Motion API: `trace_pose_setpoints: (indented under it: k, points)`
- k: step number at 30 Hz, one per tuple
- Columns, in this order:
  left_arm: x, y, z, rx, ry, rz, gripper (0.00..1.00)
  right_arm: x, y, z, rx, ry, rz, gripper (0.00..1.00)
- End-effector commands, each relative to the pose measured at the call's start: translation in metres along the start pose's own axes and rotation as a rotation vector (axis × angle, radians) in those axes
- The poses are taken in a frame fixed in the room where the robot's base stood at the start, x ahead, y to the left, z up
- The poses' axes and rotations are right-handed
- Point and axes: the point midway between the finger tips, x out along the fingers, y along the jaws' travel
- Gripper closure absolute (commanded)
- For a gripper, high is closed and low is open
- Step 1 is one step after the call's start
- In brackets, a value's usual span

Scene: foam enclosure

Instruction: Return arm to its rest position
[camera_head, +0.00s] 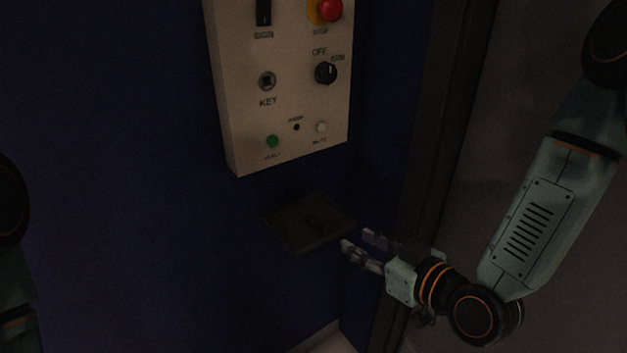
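My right arm comes in from the right edge. Its gripper (358,246) points left and is in front of the blue wall, just right of a dark tray. Its two fingers are spread apart with nothing visible between them. My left arm shows only as a dim part at the left edge, and its gripper is out of view.
A beige control panel (238,126) with a red stop button (330,11), a black knob (325,73), a key switch (267,81) and a green button (272,141) is on the blue wall (110,170). Below it is the dark tray (290,240) with a small dark item. A dark post (440,130) stands right.

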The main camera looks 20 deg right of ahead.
Motion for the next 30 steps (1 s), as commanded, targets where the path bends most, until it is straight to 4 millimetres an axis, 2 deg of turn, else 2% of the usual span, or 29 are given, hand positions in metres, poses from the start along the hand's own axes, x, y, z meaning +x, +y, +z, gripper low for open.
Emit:
trace_pose_setpoints:
  k: [2, 5, 8, 9, 11, 15, 18, 21, 25, 30]
  points:
    - [0.000, 0.000, 0.000, 0.000, 0.000, 0.000, 0.42, 0.000, -0.001, 0.001, 0.015, -0.005, -0.002, 0.65]
    - [0.000, 0.000, 0.000, 0.000, 0.000, 0.000, 0.42, -0.001, 0.000, 0.018, 0.090, -0.084, 0.005, 0.65]
    - [0.000, 0.000, 0.000, 0.000, 0.000, 0.000, 0.42, -0.006, 0.002, 0.058, 0.207, -0.262, 0.046, 0.65]
    - [0.000, 0.000, 0.000, 0.000, 0.000, 0.000, 0.42, -0.013, -0.001, 0.082, 0.250, -0.358, 0.065, 0.65]
    - [0.000, 0.000, 0.000, 0.000, 0.000, 0.000, 0.42, -0.025, -0.006, 0.117, 0.306, -0.494, 0.098, 0.65]
    - [0.000, 0.000, 0.000, 0.000, 0.000, 0.000, 0.42, -0.070, -0.023, 0.192, 0.394, -0.800, 0.184, 0.65]
    - [0.000, 0.000, 0.000, 0.000, 0.000, 0.000, 0.42, -0.111, -0.037, 0.237, 0.420, -1.001, 0.245, 0.65]
    - [0.000, 0.000, 0.000, 0.000, 0.000, 0.000, 0.42, -0.149, -0.051, 0.270, 0.400, -1.154, 0.278, 0.65]
    - [0.000, 0.000, 0.000, 0.000, 0.000, 0.000, 0.42, -0.177, -0.064, 0.293, 0.347, -1.247, 0.258, 0.65]
    - [0.000, 0.000, 0.000, 0.000, 0.000, 0.000, 0.42, -0.187, -0.070, 0.301, 0.337, -1.279, 0.246, 0.65]
